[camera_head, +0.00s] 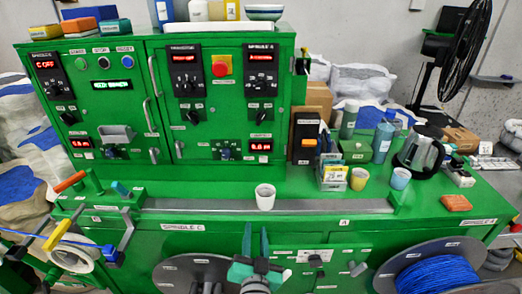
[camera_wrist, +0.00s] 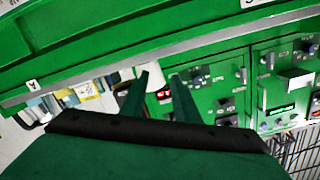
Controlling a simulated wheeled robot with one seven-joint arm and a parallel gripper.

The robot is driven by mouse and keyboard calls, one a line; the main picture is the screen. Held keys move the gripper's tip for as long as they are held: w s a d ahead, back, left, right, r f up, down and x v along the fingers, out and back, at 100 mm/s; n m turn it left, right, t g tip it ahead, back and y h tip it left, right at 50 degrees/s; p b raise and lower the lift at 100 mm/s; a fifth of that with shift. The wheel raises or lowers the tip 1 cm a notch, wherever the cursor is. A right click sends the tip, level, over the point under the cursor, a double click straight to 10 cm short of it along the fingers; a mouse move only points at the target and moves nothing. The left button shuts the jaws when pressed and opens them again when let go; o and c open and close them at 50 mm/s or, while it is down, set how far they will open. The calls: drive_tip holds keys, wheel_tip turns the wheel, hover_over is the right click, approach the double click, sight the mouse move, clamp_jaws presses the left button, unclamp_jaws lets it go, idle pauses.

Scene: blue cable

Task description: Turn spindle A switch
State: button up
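The panel labelled what looks like SPINDLE A (camera_head: 261,69) is a black plate with a red display at the upper right of the green cabinet. A dark switch knob (camera_head: 262,88) sits on its lower part; its exact setting is too small to read. My gripper (camera_head: 255,232) is at the bottom centre of the head view, in front of the bench and well below the panel. Its two dark green fingers stand apart with nothing between them. The wrist view shows the same spread fingers (camera_wrist: 158,88), with the cabinet tilted beyond them; I cannot pick out the switch there.
A white cup (camera_head: 265,197) stands on the bench ledge between my gripper and the cabinet. A red button (camera_head: 222,66) is left of the panel. Cups, boxes and a fan (camera_head: 462,50) are on the right. A blue cable reel (camera_head: 437,274) is at the lower right.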

drive_tip(key=w+r, duration=0.7)
drive_tip(key=r, duration=0.5)
drive_tip(key=m, duration=0.1)
approach(261, 120)
drive_tip(key=shift+t, duration=0.4)
drive_tip(key=w, duration=0.8)
drive_tip(key=shift+a+f, duration=0.1)
drive_tip(key=shift+f, duration=0.2)
clamp_jaws()
